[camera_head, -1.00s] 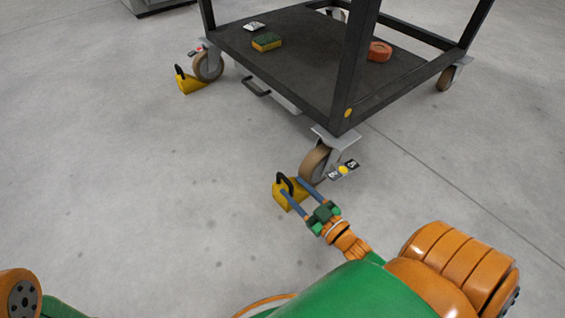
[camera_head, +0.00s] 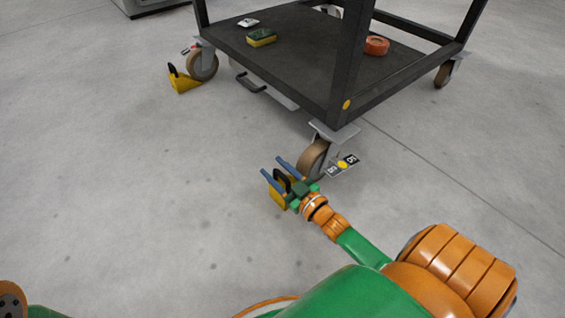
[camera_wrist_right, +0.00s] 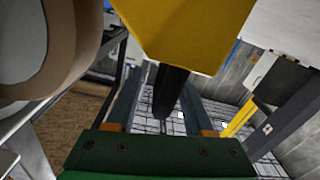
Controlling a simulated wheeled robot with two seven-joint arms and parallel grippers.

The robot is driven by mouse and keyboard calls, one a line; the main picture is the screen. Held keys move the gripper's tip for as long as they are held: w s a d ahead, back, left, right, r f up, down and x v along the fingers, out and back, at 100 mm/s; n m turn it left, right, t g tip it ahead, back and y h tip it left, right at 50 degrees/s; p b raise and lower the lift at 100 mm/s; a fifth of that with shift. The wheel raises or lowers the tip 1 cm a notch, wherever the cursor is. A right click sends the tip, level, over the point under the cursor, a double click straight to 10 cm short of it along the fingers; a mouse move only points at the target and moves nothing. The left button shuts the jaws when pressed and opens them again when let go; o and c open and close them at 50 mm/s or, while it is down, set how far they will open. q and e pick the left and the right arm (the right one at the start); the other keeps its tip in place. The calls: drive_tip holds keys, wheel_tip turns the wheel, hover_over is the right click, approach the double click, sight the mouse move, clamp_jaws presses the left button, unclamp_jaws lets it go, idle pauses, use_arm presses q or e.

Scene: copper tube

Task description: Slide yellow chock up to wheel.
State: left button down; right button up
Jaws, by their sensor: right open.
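The near yellow chock (camera_head: 276,198) with a black handle (camera_head: 282,180) sits on the floor just left of the cart's near wheel (camera_head: 312,158). My right gripper (camera_head: 273,164) is over the chock, its open blue fingers on either side of the handle. The gripper partly hides the chock, so I cannot tell whether chock and wheel touch. In the right wrist view the chock (camera_wrist_right: 185,30) fills the top, its handle (camera_wrist_right: 170,90) between the fingers and the wheel (camera_wrist_right: 45,55) close at left. My left gripper is not in view.
A second yellow chock (camera_head: 183,83) stands by the cart's far-left wheel (camera_head: 203,65). The dark cart (camera_head: 300,70) carries a sponge (camera_head: 262,37) and an orange roll (camera_head: 376,46). Floor at left is clear.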

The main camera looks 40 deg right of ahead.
clamp_jaws()
idle(1.3)
unclamp_jaws()
